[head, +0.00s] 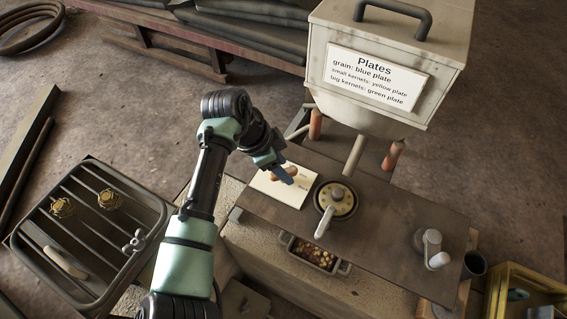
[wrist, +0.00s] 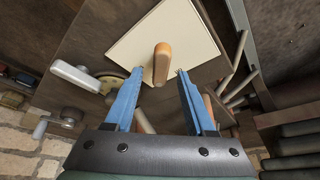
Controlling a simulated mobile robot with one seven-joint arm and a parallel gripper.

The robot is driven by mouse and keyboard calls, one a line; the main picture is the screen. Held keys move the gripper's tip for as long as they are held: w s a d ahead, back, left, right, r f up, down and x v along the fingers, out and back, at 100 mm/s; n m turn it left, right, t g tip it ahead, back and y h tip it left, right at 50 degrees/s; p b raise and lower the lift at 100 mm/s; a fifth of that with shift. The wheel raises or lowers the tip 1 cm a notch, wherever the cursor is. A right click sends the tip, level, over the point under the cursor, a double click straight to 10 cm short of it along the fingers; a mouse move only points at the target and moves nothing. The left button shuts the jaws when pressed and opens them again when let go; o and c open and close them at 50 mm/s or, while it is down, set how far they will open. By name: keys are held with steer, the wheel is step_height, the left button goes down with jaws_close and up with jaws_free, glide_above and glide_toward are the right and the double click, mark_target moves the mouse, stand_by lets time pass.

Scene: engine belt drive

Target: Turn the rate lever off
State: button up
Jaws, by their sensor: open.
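A wooden-handled lever (wrist: 162,62) stands on a cream plate (wrist: 150,32) in the wrist view. I take it as the rate lever, though no readable label confirms this. In the head view, the cream plate (head: 297,203) lies on the dark bench top, with the brown handle partly hidden by my gripper (head: 284,173). My gripper's blue fingers are apart in the wrist view (wrist: 160,72), with the handle showing between them. Whether either finger touches it, I cannot tell.
A round brass dial with a grey lever (head: 338,199) sits right of the cream plate. A grey crank (head: 432,248) is farther right. The white hopper (head: 390,60) overhangs behind. A kernel-filled drawer (head: 315,254) is in front; a barred tray (head: 92,230) is at left.

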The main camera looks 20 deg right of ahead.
steer(key=shift+d+f, duration=0.1)
steer(key=shift+f, duration=0.3)
jaws_close()
steer(key=shift+r+p, duration=0.1)
steer(key=shift+p, duration=0.2)
steer(key=n+t+p, duration=0.1)
steer(key=n+p, duration=0.1)
steer(key=n, duration=0.1)
steer(key=shift+d+r+n+p, duration=0.1)
steer(key=shift+n+p, duration=0.25)
steer(key=shift+n, duration=0.05)
steer(key=n+t+p, duration=0.1)
steer(key=n, duration=0.1)
steer(key=n+t+y+p, duration=0.1)
steer(key=n+p, duration=0.1)
steer(key=n, duration=0.1)
stand_by(0.4)
